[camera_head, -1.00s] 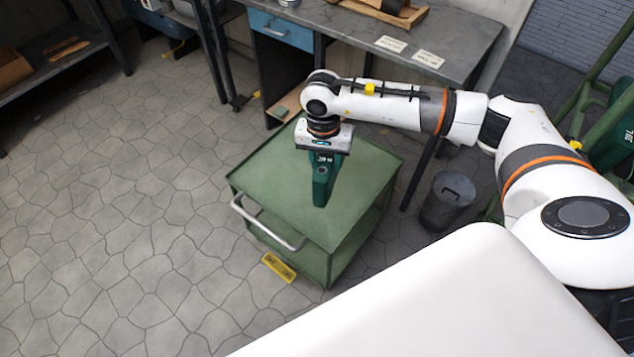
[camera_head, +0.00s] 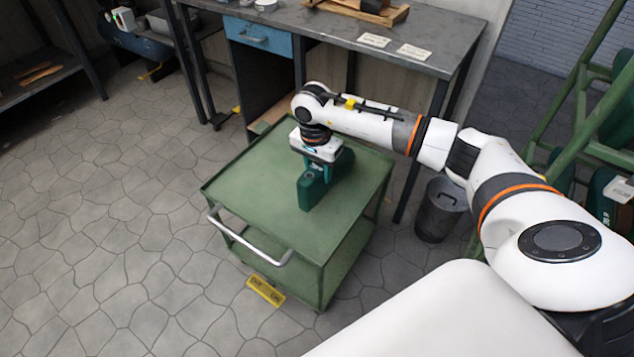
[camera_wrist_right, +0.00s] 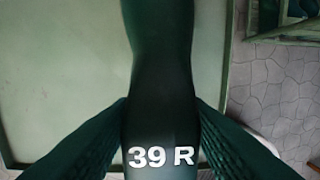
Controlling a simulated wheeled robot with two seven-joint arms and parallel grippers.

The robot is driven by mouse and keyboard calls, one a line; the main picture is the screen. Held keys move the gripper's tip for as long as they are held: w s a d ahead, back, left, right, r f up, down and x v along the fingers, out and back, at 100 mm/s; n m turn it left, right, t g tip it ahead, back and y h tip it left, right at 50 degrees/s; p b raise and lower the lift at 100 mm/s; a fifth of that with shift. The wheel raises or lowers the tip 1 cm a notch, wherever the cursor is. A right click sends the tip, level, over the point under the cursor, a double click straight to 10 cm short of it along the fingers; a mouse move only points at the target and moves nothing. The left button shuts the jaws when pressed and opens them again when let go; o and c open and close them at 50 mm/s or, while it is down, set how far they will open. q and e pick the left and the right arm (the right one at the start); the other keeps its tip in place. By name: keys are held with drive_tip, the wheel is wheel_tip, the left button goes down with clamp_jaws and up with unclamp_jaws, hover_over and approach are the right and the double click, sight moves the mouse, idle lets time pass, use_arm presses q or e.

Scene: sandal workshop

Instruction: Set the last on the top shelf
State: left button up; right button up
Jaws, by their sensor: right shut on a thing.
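My right gripper (camera_head: 325,168) is shut on a dark green shoe last (camera_head: 312,190). The last also shows in the right wrist view (camera_wrist_right: 160,85), marked "39 R", with a ridged finger on each side. It is over the top shelf of a green trolley (camera_head: 250,180), toward the middle. I cannot tell whether the last touches the trolley's top. The gripper and arm hide part of the last in the head view. My left gripper is not in view.
The trolley top around the last is bare. A silver handle (camera_head: 250,242) is on its near left side. A grey workbench (camera_head: 440,32) stands behind, a dark bin (camera_head: 440,208) to the right. A green frame (camera_head: 575,135) stands at the far right. Open floor lies left.

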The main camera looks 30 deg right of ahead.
wheel_tip(320, 180, down, 4)
drive_tip(key=shift+b, duration=0.45)
drive_tip(key=shift+f, duration=0.3)
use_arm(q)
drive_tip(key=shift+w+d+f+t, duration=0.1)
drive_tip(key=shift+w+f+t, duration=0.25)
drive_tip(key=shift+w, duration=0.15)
use_arm(e)
drive_tip(key=shift+r, duration=0.1)
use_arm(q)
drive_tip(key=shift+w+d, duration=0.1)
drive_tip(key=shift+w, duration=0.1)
use_arm(e)
drive_tip(key=o, duration=1)
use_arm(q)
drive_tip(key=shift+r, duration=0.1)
